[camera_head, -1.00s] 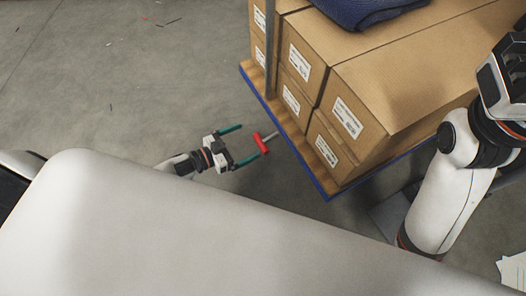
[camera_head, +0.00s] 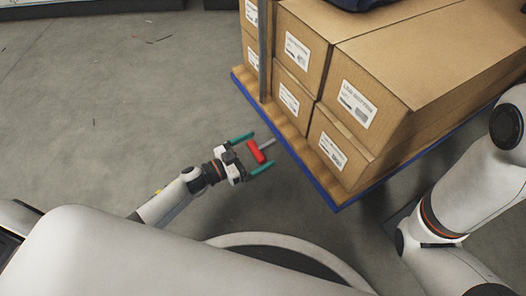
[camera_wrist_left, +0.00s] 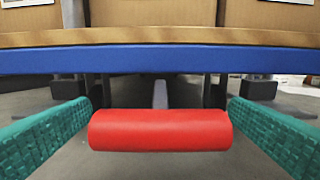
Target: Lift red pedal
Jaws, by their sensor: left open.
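The red pedal (camera_head: 256,152) is a short red cylinder on a grey metal bar that comes out from under the pallet. In the left wrist view the red pedal (camera_wrist_left: 160,130) lies level across the middle, below the pallet edge. My left gripper (camera_head: 257,153) is open, with its teal fingers on either side of the pedal. My right gripper is out of view; only my right arm shows.
A wooden pallet with a blue edge (camera_head: 309,178) carries several cardboard boxes (camera_head: 345,105) close beyond the pedal. A grey post (camera_head: 265,50) stands at the pallet's left corner. The grey floor (camera_head: 120,110) to the left is mostly clear, with small scraps.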

